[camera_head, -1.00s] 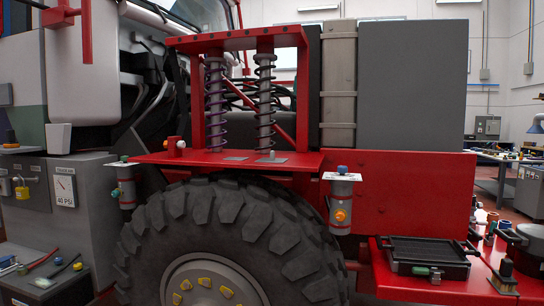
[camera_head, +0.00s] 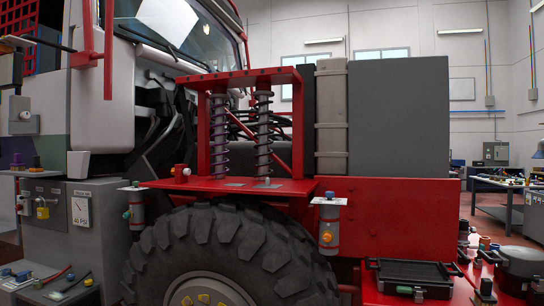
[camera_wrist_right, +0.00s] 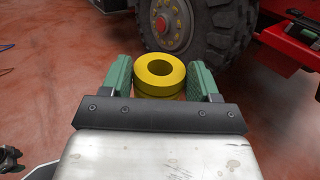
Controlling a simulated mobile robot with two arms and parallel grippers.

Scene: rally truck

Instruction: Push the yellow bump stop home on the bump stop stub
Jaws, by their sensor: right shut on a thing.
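The yellow bump stop (camera_wrist_right: 160,71) is a thick ring with a round hole, in the right wrist view. My right gripper (camera_wrist_right: 160,78) has its two green fingers on either side of it and is shut on it, with the hole facing up toward the camera. The ring is above the reddish floor, with the truck wheel behind it. In the head view neither gripper nor the bump stop shows. I cannot make out the bump stop stub with certainty in either view. My left gripper is not in view.
The big truck tyre (camera_head: 232,252) stands under a red shelf (camera_head: 235,186) carrying two coil springs (camera_head: 263,139). A black tray (camera_head: 413,277) lies on the red deck at right. A grey cabinet (camera_head: 68,215) stands at left. The reddish floor (camera_wrist_right: 50,95) looks largely clear at left.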

